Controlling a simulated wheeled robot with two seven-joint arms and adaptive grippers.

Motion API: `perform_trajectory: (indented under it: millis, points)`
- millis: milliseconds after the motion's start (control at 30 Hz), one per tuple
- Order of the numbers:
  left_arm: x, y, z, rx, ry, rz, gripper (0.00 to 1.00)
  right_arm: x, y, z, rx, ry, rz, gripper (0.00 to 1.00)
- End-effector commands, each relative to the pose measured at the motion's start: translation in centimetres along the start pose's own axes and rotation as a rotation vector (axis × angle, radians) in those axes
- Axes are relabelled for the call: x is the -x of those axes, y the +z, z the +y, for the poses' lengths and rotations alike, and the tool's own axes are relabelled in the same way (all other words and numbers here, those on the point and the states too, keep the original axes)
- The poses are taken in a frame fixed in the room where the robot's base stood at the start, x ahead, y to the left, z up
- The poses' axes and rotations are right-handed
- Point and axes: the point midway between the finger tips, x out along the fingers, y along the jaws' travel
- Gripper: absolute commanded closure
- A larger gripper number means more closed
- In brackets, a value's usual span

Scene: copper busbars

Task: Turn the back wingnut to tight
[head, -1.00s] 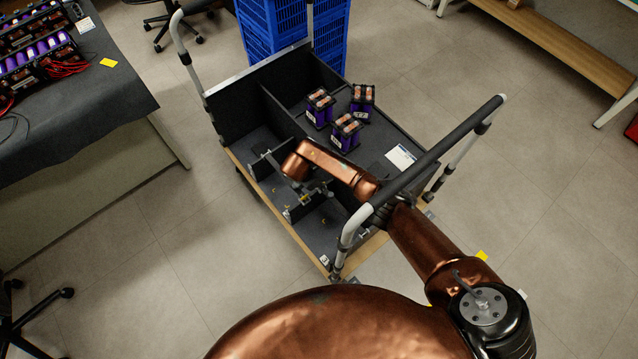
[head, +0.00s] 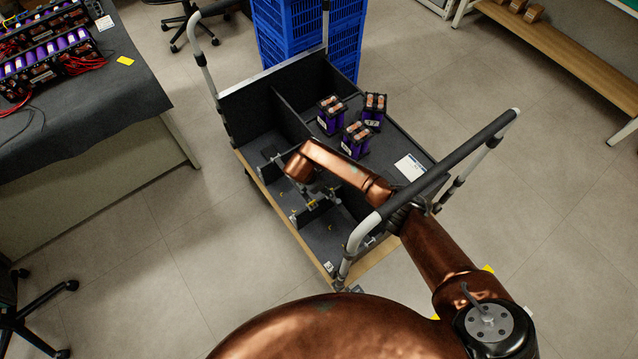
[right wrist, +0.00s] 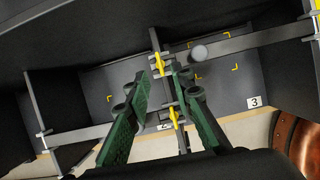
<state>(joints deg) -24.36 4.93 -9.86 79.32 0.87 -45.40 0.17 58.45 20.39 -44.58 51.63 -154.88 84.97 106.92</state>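In the right wrist view, two yellow wingnuts sit on a grey divider bar: an upper wingnut (right wrist: 158,62) and a lower wingnut (right wrist: 174,117). I take the upper one to be the back wingnut, but cannot be sure. My right gripper (right wrist: 164,71) has green fingers spread apart. Its fingertips lie either side of the bar near the upper wingnut; contact cannot be told. In the head view my right arm reaches over the cart's near handle, and the gripper (head: 312,190) is small and partly hidden by the wrist. My left gripper is not in view.
The dark cart (head: 240,122) has compartments with upright dividers and tubular handles (head: 450,160). Several purple battery packs (head: 355,140) stand in its right part. A label "3" (right wrist: 254,102) and yellow corner marks are on the compartment floor. Blue crates (head: 290,45) stand behind.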

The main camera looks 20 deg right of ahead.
Motion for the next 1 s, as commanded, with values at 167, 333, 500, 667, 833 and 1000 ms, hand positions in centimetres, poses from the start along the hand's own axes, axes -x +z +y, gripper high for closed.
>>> perform_trajectory:
  millis: [167, 333, 500, 667, 833, 1000]
  points:
    - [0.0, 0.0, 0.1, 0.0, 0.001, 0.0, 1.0, 4.0, 0.1, 0.2, 0.002, 0.005, -0.001, 0.78]
    - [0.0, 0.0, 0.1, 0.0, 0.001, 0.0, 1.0, 6.3, 0.1, 0.1, 0.001, 0.002, -0.001, 0.78]
    - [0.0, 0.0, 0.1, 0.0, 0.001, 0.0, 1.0, 7.4, 0.0, 0.0, 0.001, 0.0, 0.0, 0.78]
    - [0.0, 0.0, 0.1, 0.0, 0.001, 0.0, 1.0, 7.5, 0.0, 0.0, 0.0, -0.001, 0.0, 0.78]
    - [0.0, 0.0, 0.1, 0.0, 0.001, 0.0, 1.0, 7.5, 0.0, 0.0, 0.0, 0.0, 0.0, 0.78]
    - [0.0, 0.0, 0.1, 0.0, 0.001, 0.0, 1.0, 7.5, 0.0, 0.0, 0.001, 0.0, 0.0, 0.78]
